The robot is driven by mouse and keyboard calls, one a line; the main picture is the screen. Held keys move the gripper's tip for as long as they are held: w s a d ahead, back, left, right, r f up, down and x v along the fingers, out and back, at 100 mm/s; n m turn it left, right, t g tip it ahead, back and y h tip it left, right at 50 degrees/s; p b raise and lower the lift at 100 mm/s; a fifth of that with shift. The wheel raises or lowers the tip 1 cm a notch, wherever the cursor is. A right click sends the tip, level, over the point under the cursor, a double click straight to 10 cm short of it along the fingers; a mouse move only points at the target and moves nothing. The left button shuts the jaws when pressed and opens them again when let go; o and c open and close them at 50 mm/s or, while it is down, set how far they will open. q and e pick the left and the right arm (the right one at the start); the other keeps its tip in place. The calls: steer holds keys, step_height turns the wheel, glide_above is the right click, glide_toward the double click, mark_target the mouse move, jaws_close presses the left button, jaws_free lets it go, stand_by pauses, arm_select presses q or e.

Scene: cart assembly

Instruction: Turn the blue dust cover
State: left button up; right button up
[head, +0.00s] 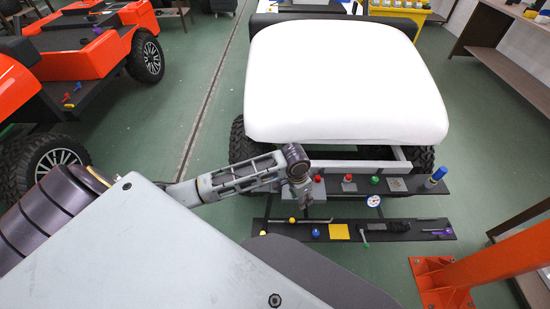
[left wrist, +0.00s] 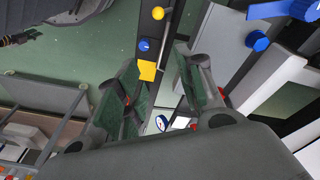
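My left gripper (head: 302,196) hangs over the left end of the dark upper shelf at the cart's front. In the left wrist view its two fingers (left wrist: 157,68) are spread wide, with nothing between them. That view shows a round blue ribbed cap (left wrist: 257,41) and a blue handle-like part (left wrist: 295,10), right of the fingers and apart from them. A small blue knob (head: 316,232) on the lower shelf also shows in the wrist view (left wrist: 168,41). A blue cylinder (head: 437,176) stands at the upper shelf's right end. Which is the dust cover is unclear. My right gripper is out of view.
The cart's white seat-like body (head: 345,80) is behind the shelves. The upper shelf has red buttons (head: 348,178) and a green one (head: 374,180). The lower shelf (head: 405,236) holds a yellow square (head: 339,231). An orange stand (head: 450,280) is at right.

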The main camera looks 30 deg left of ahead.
arm_select(q)
steer(key=w+a+n, duration=0.1)
steer(key=w+a, duration=0.2)
steer(key=a, duration=0.2)
steer(key=w+a+r+n+y, duration=0.1)
steer(key=w+a, duration=0.1)
steer(key=a, duration=0.4)
steer(key=w+a+r+n+g, duration=0.1)
steer(key=w+a, duration=0.2)
steer(key=a, duration=0.2)
steer(key=shift+w+a+r+y, duration=0.25)
steer(key=shift+w+y, duration=0.05)
steer(key=shift+w, duration=0.05)
steer(key=shift+w+a, duration=0.1)
steer(key=shift+a, duration=0.15)
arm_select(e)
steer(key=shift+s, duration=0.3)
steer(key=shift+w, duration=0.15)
